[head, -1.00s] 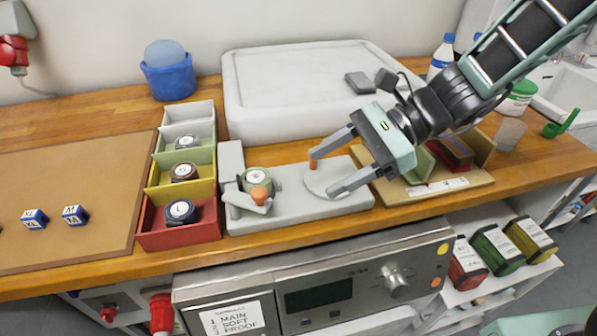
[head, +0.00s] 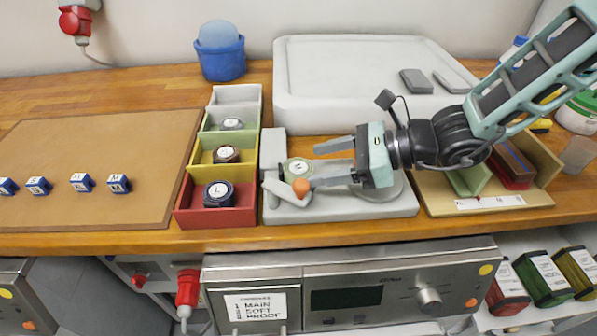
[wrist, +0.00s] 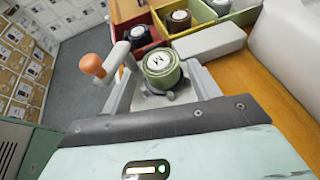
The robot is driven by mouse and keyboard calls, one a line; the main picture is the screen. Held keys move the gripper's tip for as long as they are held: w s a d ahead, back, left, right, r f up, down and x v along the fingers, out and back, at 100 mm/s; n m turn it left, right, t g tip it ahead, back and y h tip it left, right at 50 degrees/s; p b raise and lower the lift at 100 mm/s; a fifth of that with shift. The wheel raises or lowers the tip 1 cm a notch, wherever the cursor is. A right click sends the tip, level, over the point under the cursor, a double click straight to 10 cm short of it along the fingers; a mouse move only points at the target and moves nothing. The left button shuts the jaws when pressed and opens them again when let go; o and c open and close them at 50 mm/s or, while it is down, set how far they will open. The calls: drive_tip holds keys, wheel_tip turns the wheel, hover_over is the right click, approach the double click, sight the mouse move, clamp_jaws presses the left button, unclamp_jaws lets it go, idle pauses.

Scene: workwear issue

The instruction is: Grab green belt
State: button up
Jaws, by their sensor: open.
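The green belt (head: 299,170) is a rolled coil with a white round top label. It sits on the left part of a grey fixture (head: 390,208), beside a lever with an orange knob (head: 301,188). My gripper (head: 310,168) is open and comes in from the right, with its fingertips at the belt. In the wrist view, the green belt (wrist: 161,70) shows its "M" label and lies between the finger ends, not clamped. The orange knob (wrist: 93,65) is just left of it. Whether the fingers touch the belt is unclear.
Left of the fixture is a row of bins: red (head: 205,215), yellow (head: 195,177), green (head: 205,140) and an empty grey one (head: 236,95). The three coloured bins hold rolled belts. A brown board (head: 90,140) with several cubes lies further left. A large white slab (head: 350,75) stands behind.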

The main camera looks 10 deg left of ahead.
sight(302, 168)
drive_tip(key=shift+p+x, duration=0.45)
drive_tip(key=shift+x, duration=2.15)
drive_tip(key=shift+s, duration=0.1)
drive_tip(key=c, duration=0.7)
